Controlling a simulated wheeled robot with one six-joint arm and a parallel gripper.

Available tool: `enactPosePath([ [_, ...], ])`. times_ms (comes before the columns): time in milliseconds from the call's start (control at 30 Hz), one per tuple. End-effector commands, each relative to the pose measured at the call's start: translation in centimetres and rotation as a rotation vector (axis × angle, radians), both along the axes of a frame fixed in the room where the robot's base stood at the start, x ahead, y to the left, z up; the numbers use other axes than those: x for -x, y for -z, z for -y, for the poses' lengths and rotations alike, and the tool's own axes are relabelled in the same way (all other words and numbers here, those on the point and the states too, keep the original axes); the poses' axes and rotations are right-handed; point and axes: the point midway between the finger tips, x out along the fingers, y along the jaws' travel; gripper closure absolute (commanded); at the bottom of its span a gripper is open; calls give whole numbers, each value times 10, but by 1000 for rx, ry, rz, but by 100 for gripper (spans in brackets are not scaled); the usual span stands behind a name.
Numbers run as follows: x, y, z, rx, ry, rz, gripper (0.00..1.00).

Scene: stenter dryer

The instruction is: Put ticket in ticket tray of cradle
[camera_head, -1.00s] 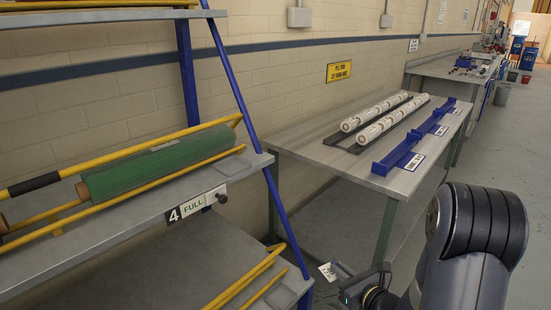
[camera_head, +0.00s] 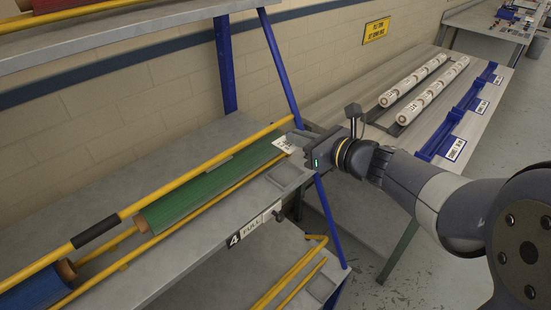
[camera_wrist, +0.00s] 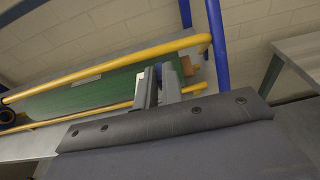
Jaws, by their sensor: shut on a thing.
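My gripper (camera_head: 299,139) is shut on a small white ticket (camera_head: 284,144), above the right end of the cradle (camera_head: 190,177). The cradle has yellow rails and holds a green roll (camera_head: 205,187). A shallow grey tray (camera_head: 289,174), apparently the ticket tray, lies at the shelf's right end, just below and in front of the ticket. The ticket is above it, not in it. In the wrist view my gripper's fingers (camera_wrist: 160,82) are in front of the green roll's right end (camera_wrist: 85,94); the ticket cannot be made out there.
A blue post (camera_head: 280,65) rises beside my gripper. A plate reading "4 FULL" (camera_head: 255,224) is on the shelf's front edge. A lower shelf (camera_head: 235,280) has yellow rails. A table (camera_head: 345,100) with white rolls and blue holders stands behind my arm.

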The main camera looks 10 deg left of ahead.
Motion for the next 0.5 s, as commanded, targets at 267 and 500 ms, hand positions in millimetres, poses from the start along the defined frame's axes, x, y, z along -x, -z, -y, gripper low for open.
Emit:
enactPosePath([
  [267,2,41,-3,2,-5,-7,100],
  [500,2,65,-3,1,-6,-3,100],
])
